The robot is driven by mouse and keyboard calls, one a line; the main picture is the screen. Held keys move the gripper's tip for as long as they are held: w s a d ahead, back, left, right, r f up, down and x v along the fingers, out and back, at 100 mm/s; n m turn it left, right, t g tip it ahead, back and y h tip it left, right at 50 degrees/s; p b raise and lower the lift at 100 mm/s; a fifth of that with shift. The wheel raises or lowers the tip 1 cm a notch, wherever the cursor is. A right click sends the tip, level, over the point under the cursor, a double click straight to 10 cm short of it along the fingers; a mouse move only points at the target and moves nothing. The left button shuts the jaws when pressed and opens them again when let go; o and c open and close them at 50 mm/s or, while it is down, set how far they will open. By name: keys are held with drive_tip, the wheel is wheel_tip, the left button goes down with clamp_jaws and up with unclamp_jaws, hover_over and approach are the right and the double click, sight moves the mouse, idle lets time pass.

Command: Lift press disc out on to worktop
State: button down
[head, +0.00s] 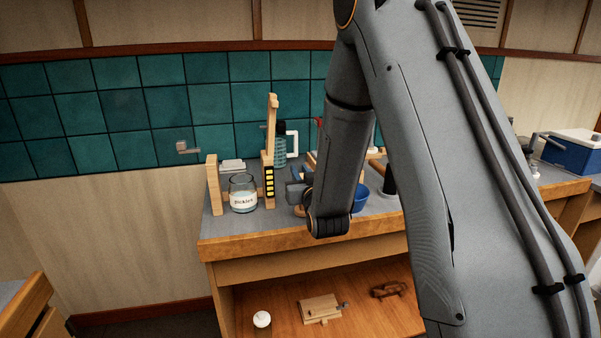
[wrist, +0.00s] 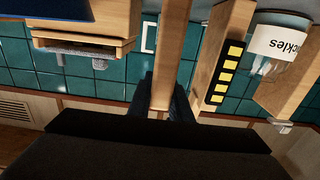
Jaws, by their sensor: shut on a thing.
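My gripper (head: 297,190) is at the worktop, right of the tall post, partly hidden by my arm. In the wrist view my gripper (wrist: 166,98) has its two dark blue fingers closed on either side of a light wooden bar (wrist: 169,55). I cannot tell for sure whether this bar belongs to the press disc; no disc face shows in the wrist view. A small round wooden edge (head: 299,210) shows just below the gripper in the head view. The glass jar labelled Pickles (head: 243,194) stands left of the gripper, apart from it.
A tall wooden post (head: 270,150) with a yellow-marked black strip stands between jar and gripper. A shorter wooden post (head: 213,186) is left of the jar. A blue bowl (head: 360,198) is on the right. The worktop's front strip (head: 260,228) is clear.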

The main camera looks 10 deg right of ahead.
drive_tip(key=shift+f+b, duration=0.35)
idle(0.4)
drive_tip(key=c, duration=1.5)
unclamp_jaws()
drive_tip(key=shift+c, duration=0.2)
drive_tip(key=shift+s, duration=0.1)
drive_tip(key=s+b, duration=0.1)
drive_tip(key=s, duration=0.6)
drive_tip(key=shift+s+b, duration=0.3)
drive_tip(key=shift+b, duration=0.1)
